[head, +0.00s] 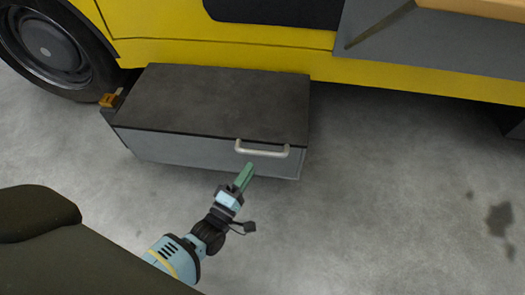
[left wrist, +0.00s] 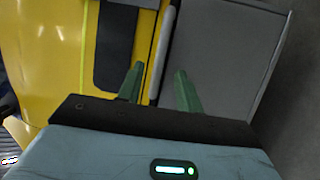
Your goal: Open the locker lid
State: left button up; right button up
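The locker (head: 210,152) is a grey box with a dark lid (head: 215,100), standing on the floor beside the yellow vehicle. The lid lies flat and closed. A pale bar handle (head: 262,151) runs along its front edge, toward the right. My left gripper (head: 244,176) is just in front of the handle, its green fingers pointing at it. In the left wrist view the fingers (left wrist: 158,84) are apart, and the pale handle (left wrist: 164,48) shows between them in the picture. I see no clear contact. My right gripper is in neither view.
The yellow vehicle (head: 250,58) stands right behind the locker, with a black tyre (head: 48,48) at the left. A small orange part (head: 108,99) sits at the locker's left rear side. The concrete floor (head: 400,180) to the right is clear apart from dark stains.

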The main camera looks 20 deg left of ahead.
aim_at(261, 152)
pick_arm(q)
jog(key=b+x, duration=0.2)
jog(key=x, duration=0.5)
jog(key=shift+w, duration=0.25)
jog(key=c, duration=0.7)
grip_shut()
